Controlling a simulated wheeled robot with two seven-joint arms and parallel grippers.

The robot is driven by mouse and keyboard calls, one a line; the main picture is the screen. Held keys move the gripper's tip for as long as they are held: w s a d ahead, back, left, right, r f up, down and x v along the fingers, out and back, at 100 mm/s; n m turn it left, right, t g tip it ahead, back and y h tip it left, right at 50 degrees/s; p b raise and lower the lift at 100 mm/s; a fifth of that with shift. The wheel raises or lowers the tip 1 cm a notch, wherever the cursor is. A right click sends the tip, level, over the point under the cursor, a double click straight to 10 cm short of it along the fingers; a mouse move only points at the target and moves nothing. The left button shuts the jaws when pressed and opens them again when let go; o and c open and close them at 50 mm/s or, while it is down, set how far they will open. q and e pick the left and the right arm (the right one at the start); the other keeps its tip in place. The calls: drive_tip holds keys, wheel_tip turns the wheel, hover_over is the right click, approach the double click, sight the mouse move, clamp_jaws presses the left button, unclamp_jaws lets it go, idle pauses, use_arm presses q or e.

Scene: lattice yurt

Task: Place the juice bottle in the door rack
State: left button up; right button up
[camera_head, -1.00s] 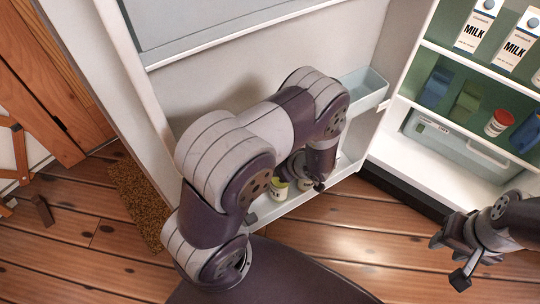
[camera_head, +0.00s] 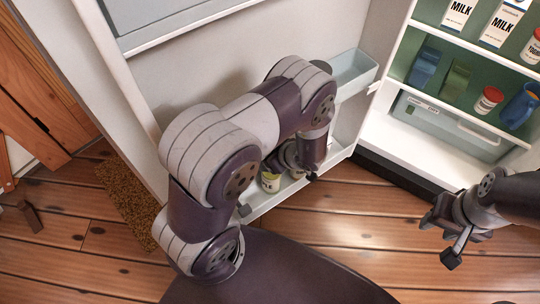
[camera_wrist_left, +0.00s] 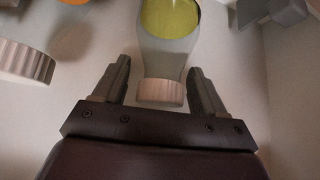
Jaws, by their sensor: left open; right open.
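The bottle with a yellow-green label (camera_head: 270,182), which looks like the juice bottle, stands in the lower door rack (camera_head: 265,205) of the open fridge. My left gripper (camera_wrist_left: 160,85) is open. In the left wrist view its fingers are on either side of the bottle's pale ribbed cap (camera_wrist_left: 160,93), with a gap on both sides. In the head view my left arm hides part of the rack and most of this gripper. My right gripper (camera_head: 450,228) is open and empty above the floor, in front of the fridge.
Another pale cap (camera_wrist_left: 25,62) is left of the bottle in the left wrist view. An upper door bin (camera_head: 355,75) is beside my left arm. Fridge shelves hold milk cartons (camera_head: 500,25), a red-lidded tub (camera_head: 487,101) and a blue jug (camera_head: 521,106). A brown mat (camera_head: 125,200) lies left.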

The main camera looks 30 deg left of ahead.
use_arm(q)
drive_tip(key=p+v, duration=0.7)
drive_tip(key=v, duration=0.5)
